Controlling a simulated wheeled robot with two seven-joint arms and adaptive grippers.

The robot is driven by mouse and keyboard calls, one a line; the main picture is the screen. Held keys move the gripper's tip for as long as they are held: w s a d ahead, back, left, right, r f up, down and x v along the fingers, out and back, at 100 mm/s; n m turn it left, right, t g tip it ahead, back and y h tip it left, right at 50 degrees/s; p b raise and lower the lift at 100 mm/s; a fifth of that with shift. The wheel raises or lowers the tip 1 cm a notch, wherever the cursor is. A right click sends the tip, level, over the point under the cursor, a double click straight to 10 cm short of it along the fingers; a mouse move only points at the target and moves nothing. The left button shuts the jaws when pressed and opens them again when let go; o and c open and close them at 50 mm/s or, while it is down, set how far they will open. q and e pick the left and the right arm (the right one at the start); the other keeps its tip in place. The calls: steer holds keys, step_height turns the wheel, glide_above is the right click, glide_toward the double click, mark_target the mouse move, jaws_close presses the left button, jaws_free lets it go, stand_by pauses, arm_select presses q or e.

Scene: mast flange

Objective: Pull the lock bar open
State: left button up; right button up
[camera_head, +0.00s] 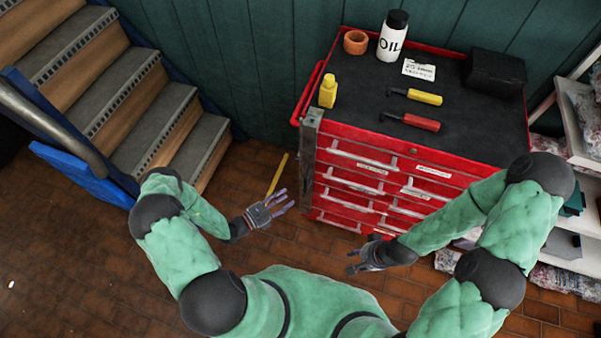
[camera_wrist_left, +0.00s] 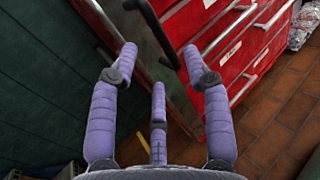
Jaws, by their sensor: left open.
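The lock bar (camera_head: 308,165) is a grey upright strip along the left front edge of the red tool cabinet (camera_head: 345,150). It stands against the cabinet's corner, beside the drawer fronts. In the left wrist view a black handle (camera_wrist_left: 152,28) stands out near the grey strip, between and beyond my fingertips. My left gripper (camera_head: 283,200) has its purple fingers spread, empty, left of the cabinet and apart from the bar. It also shows in the left wrist view (camera_wrist_left: 160,55). My right gripper (camera_head: 355,262) is low in front of the drawers; its fingers are too small and dark to judge.
On the cabinet top are an oil bottle (camera_head: 392,38), an orange ring (camera_head: 355,42), a yellow bottle (camera_head: 328,91), a yellow-handled tool (camera_head: 424,97) and a red-handled tool (camera_head: 421,122). Stairs (camera_head: 150,110) stand left, shelves (camera_head: 575,140) right. Brick floor lies between stairs and cabinet.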

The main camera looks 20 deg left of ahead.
mark_target(305, 183)
arm_select(q)
steer(key=x, duration=0.5)
steer(key=b+x, duration=0.1)
steer(key=x, duration=0.4)
steer(key=shift+w+a, duration=0.1)
steer(key=shift+w, duration=0.4)
jaws_close()
